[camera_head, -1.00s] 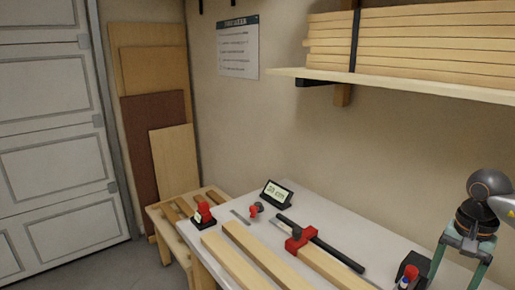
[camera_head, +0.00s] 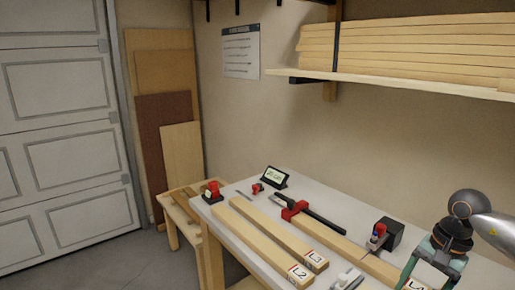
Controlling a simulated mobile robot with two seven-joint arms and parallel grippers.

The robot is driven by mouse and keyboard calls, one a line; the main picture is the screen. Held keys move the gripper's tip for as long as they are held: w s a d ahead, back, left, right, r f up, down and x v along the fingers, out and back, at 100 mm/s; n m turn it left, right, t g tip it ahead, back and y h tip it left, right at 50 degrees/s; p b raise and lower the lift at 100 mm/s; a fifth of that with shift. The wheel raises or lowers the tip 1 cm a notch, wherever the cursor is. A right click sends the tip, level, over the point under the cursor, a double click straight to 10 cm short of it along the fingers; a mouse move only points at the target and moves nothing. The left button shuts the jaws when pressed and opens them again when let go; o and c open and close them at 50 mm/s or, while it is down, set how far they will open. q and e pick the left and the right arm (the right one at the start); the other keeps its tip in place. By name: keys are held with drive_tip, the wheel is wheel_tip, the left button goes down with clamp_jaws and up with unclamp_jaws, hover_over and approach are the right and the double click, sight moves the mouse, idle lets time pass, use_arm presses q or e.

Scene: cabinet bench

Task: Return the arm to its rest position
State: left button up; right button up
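My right arm comes in from the right edge, and my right gripper (camera_head: 428,278) points down over the front right of the bench. Its two greenish fingers stand apart, with no held thing visible between them; the lower fingertips are near the picture's bottom edge. A board with a label that seems to read L4 (camera_head: 416,284) lies below and beside it; I cannot tell whether they touch. My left gripper is not in view.
The white bench (camera_head: 215,225) holds long boards labelled L2 (camera_head: 298,273) and L3 (camera_head: 315,258), a red and black clamp (camera_head: 292,208), a black box (camera_head: 388,235) and a small display (camera_head: 275,177). A shelf (camera_head: 420,82) of planks hangs above.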

drive_tip(key=s+a+f+m+t+y, duration=0.1)
drive_tip(key=s+a+m+t+y, duration=0.15)
drive_tip(key=a+m+y, duration=0.95)
drive_tip(key=s+a+f+m+t+y, duration=0.1)
drive_tip(key=a+m+t+y, duration=0.25)
drive_tip(key=a+m, duration=0.95)
wheel_tip(320, 180, down, 10)
drive_tip(key=d+m+t+h, duration=0.2)
drive_tip(key=m+t+h, duration=0.75)
drive_tip(key=m, duration=0.95)
drive_tip(key=s+d+f+m+g+h, duration=0.3)
drive_tip(key=s+f+m, duration=0.4)
drive_tip(key=f, duration=0.1)
drive_tip(key=s+d+f+m+g+h, duration=0.3)
drive_tip(key=s+f+m, duration=0.5)
drive_tip(key=shift+d+f, duration=0.2)
drive_tip(key=shift+f, duration=0.1)
drive_tip(key=shift+s, duration=0.1)
